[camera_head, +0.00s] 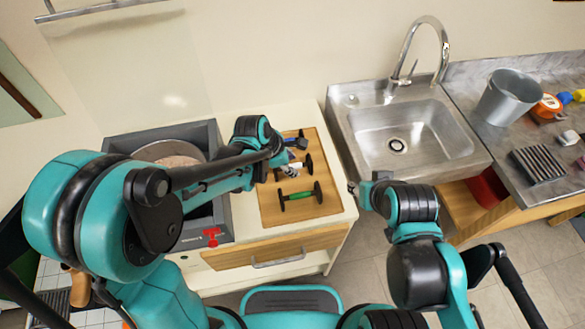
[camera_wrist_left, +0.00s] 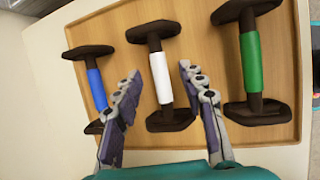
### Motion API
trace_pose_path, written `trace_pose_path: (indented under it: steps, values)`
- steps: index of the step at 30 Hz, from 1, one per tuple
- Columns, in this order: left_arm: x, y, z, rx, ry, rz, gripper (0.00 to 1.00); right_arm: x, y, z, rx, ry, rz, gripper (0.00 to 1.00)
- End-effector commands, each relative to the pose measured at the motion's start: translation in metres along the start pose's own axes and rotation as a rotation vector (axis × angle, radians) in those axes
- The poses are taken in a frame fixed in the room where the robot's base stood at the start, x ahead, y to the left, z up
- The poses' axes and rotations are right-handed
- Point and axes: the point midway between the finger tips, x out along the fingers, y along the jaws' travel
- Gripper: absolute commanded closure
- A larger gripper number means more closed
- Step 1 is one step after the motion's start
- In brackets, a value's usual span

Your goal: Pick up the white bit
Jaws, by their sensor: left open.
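The white bit (camera_wrist_left: 160,77) has a white middle and dark end pieces. It lies on the wooden tray (camera_wrist_left: 285,55) between the blue bit (camera_wrist_left: 96,90) and the green bit (camera_wrist_left: 251,62). My left gripper (camera_wrist_left: 158,85) is open, with one finger on each side of the white bit; I cannot tell whether they touch it. In the head view the left gripper (camera_head: 286,168) is over the tray (camera_head: 272,214) and partly hides the white bit (camera_head: 297,167). My right gripper (camera_head: 358,190) is in front of the sink, its fingers unclear.
The green bit (camera_head: 299,196) lies on the near side and the blue bit (camera_head: 297,142) on the far side. A grey unit with a round pan (camera_head: 170,150) stands left of the tray. A sink (camera_head: 420,135) is to the right, with a metal bucket (camera_head: 508,97) beyond it.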

Motion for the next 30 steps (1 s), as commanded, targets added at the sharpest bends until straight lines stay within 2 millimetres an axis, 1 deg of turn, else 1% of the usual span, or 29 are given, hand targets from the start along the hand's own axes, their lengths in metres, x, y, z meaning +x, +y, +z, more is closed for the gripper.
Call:
trace_pose_path:
  steps: [1, 3, 11, 12, 14, 15, 16, 26, 30]
  values:
    - [0.0090, -0.0006, -0.0003, 0.001, 0.000, 0.000, 0.59, 0.0039, 0.0000, 0.0027, 0.000, 0.000, 0.000, 0.60]
    - [0.0136, -0.0005, 0.0001, 0.001, 0.000, 0.000, 0.59, 0.0050, 0.0000, 0.0035, 0.000, 0.000, 0.000, 0.60]
    - [0.0143, -0.0002, 0.0007, 0.001, 0.000, 0.000, 0.59, 0.0043, 0.0000, 0.0029, 0.000, 0.000, 0.000, 0.60]
    - [0.0142, -0.0002, 0.0007, 0.001, 0.000, 0.000, 0.70, 0.0042, 0.0000, 0.0029, 0.000, 0.000, 0.000, 0.60]
    - [0.0142, -0.0002, 0.0007, 0.001, 0.000, 0.000, 0.86, 0.0042, 0.0000, 0.0029, 0.000, 0.000, 0.000, 0.60]
    - [0.0142, -0.0002, 0.0007, 0.001, 0.000, 0.000, 0.96, 0.0043, 0.0000, 0.0029, 0.000, 0.000, 0.000, 0.60]
    - [0.0142, -0.0002, 0.0007, 0.001, 0.000, 0.000, 1.00, 0.0043, 0.0000, 0.0029, 0.000, 0.000, 0.000, 0.60]
    - [0.0136, 0.0000, 0.0009, 0.002, -0.001, 0.000, 1.00, 0.0041, 0.0000, 0.0028, 0.000, 0.000, 0.000, 0.60]
    - [0.0077, 0.0011, 0.0033, 0.002, -0.001, 0.000, 1.00, 0.0013, 0.0000, 0.0008, 0.000, 0.000, 0.000, 0.60]
